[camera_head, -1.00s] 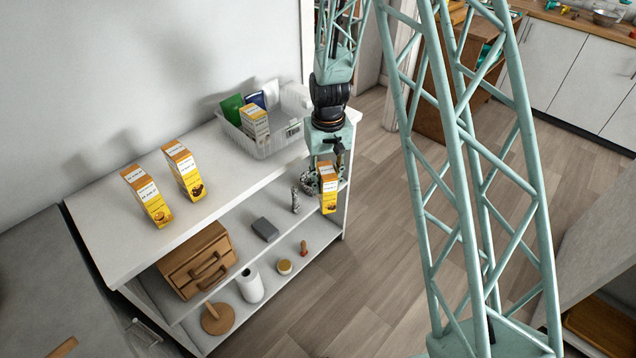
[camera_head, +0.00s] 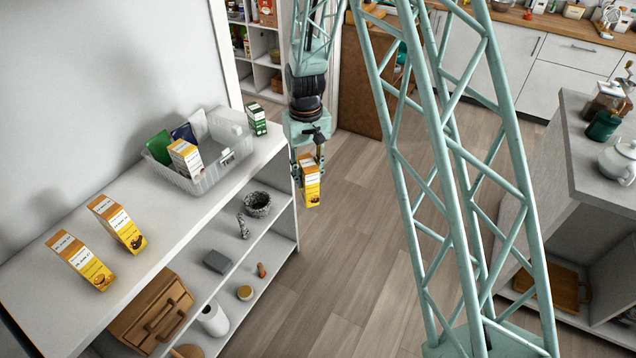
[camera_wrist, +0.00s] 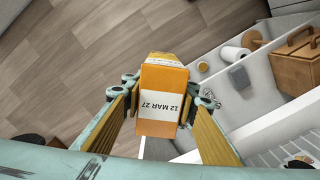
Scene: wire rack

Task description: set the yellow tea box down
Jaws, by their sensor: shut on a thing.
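The yellow tea box (camera_head: 311,187) is orange and white at the top and yellow at the bottom. It hangs upright in my gripper (camera_head: 308,160), in the air over the floor, just right of the shelf's end. In the wrist view the box (camera_wrist: 163,85) sits between the two fingers of my gripper (camera_wrist: 162,92), its orange top with a date label facing the camera. Two similar boxes, one at the far left (camera_head: 80,260) and one beside it (camera_head: 118,224), stand on the white shelf top (camera_head: 185,222).
A clear bin (camera_head: 215,178) with several packets and a carton stands on the shelf top, a green box (camera_head: 256,120) behind it. A counter with a teapot (camera_head: 618,162) is at right.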

